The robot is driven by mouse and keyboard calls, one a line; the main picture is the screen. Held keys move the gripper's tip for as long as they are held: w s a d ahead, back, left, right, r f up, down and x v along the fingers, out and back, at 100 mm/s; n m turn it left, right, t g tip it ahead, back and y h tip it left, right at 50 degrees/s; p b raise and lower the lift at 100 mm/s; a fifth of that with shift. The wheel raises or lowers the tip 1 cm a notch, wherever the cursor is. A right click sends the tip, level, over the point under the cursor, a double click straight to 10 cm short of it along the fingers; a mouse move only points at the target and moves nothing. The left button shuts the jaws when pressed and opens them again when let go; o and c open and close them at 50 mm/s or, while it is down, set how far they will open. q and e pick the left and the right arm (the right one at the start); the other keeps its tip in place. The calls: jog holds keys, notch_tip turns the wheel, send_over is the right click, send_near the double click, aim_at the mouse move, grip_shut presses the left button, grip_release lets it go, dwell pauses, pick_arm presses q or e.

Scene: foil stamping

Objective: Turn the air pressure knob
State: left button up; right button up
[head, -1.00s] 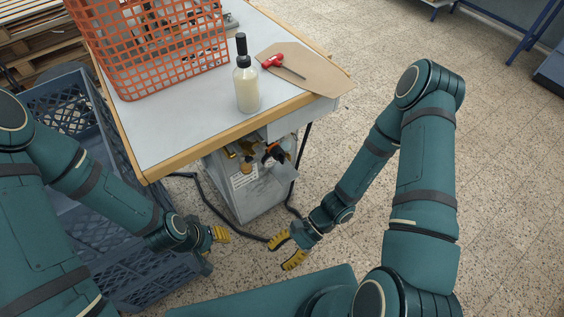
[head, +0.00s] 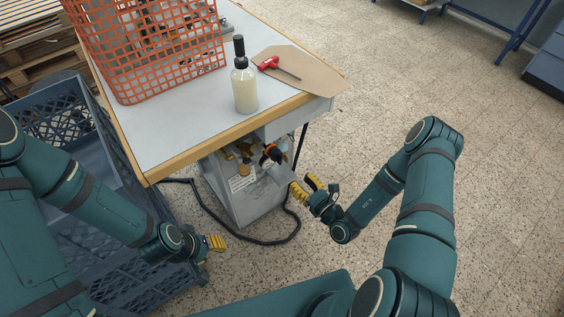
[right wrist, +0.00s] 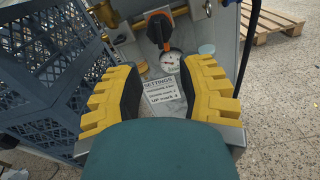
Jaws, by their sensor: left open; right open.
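The air pressure knob, black with an orange top (head: 271,153), is on the grey cabinet under the table. In the right wrist view the knob (right wrist: 158,27) is ahead of my fingers, above a round white dial gauge (right wrist: 170,61). My right gripper (head: 304,187) is open and empty, just right of the cabinet and apart from the knob. Its two yellow fingers (right wrist: 161,78) are spread wide, with a "SETTINGS" label (right wrist: 163,97) visible between them. My left gripper (head: 213,244) is open and empty, low beside the blue crate, away from the knob.
The table (head: 160,148) overhangs the cabinet (head: 245,200). It carries an orange basket (head: 150,60), a bottle (head: 244,90) and a red-handled tool (head: 269,63). A blue crate (head: 95,215) stands at left. A black hose (head: 262,241) lies on the floor.

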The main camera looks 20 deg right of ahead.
aim_at(277, 156)
jog(key=b+x, duration=0.1)
jog(key=x, duration=0.9)
jog(key=shift+w, duration=0.2)
jog(key=shift+a, duration=0.15)
grip_shut()
